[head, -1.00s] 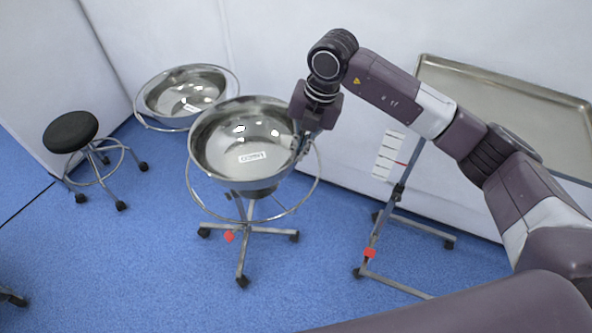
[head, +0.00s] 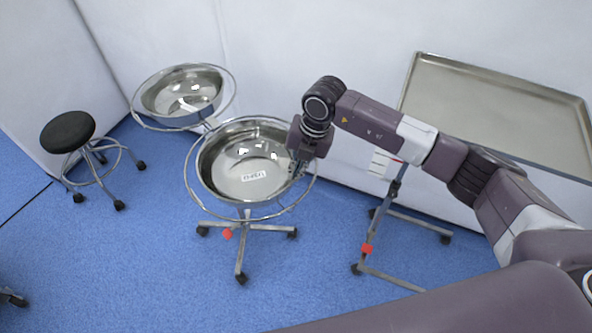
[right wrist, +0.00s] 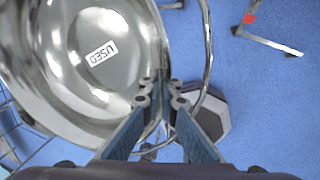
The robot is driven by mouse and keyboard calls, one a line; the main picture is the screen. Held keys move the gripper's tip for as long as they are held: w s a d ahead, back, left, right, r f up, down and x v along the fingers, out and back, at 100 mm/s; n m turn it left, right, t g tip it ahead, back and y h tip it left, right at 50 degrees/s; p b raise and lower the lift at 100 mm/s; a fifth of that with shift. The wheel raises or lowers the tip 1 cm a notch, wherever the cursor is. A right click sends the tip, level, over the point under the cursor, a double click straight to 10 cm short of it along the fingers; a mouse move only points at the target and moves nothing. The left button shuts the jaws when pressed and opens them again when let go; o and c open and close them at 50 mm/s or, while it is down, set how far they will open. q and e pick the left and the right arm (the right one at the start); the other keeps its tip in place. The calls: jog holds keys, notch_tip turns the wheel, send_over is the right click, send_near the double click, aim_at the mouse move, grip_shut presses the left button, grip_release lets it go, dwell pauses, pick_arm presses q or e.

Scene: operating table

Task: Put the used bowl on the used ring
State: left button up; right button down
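The used bowl (head: 240,170) is a shiny steel basin with a white label; the label reads USED in the right wrist view (right wrist: 102,53). My right gripper (head: 298,168) is shut on the bowl's right rim, with the rim between its fingers (right wrist: 162,88). The used ring (head: 222,217) is a thin metal hoop on a wheeled stand. It shows around the bowl's left, front and right sides, with a gap at the right in the right wrist view (right wrist: 208,50). I cannot tell whether the bowl touches it. My left gripper is out of view.
A second steel bowl (head: 182,92) sits in another ring at the back left. A black stool (head: 68,132) stands at the left. A steel tray table (head: 500,110) stands at the right. Blue floor in front is clear.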

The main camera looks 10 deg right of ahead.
jog(key=c, duration=2.2)
grip_release()
jog(key=shift+o, duration=0.2)
jog(key=shift+r, duration=0.1)
jog(key=b+v, duration=0.1)
jog(key=v, duration=1.1)
jog(key=shift+s+a, duration=0.1)
jog(key=shift+a, duration=0.05)
